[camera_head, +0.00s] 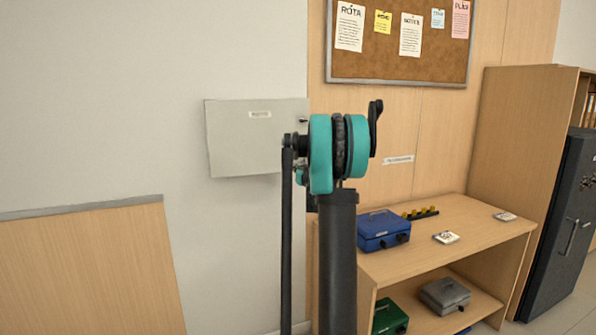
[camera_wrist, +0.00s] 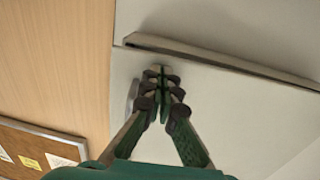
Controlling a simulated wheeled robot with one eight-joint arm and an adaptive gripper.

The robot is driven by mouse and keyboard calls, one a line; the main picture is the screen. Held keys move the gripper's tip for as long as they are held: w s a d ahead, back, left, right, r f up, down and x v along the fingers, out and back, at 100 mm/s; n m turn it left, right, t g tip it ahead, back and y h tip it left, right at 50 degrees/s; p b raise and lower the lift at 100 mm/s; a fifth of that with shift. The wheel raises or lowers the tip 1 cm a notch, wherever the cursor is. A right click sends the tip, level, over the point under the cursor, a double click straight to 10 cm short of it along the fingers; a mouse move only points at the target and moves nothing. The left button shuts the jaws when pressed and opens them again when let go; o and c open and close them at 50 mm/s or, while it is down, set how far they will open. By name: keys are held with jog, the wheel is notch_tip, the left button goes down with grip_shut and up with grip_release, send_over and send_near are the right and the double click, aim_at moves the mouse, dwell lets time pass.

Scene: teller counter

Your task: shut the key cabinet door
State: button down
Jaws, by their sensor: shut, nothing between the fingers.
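The key cabinet is a pale grey box on the wall. Its flat door (camera_head: 240,140) bears a small white label (camera_head: 260,114) in the head view. My arm covers the cabinet's lower right part. In the wrist view the pale door (camera_wrist: 250,125) fills the right side, with a dark edge strip (camera_wrist: 220,60) crossing above it. I cannot tell how far the door stands open. My gripper (camera_wrist: 160,72) is shut and empty, its fingertips over the door's pale face near that strip. Whether they touch it is unclear. The head view hides the fingertips behind my arm.
A cork board (camera_head: 400,62) hangs right of the cabinet. Below it, a wooden shelf unit (camera_head: 470,235) carries a blue cash box (camera_head: 383,232), with grey (camera_head: 445,295) and green boxes (camera_head: 389,318) underneath. A dark safe (camera_head: 565,215) stands at far right. The wall left of the cabinet is clear.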

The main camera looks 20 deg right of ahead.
jog(key=shift+w, duration=0.1)
jog(key=w, duration=0.3)
jog(key=shift+w+d, duration=0.15)
jog(key=shift+d, duration=0.05)
jog(key=shift+w+r, duration=0.15)
jog(key=shift+w, duration=0.1)
jog(key=shift+d, duration=0.1)
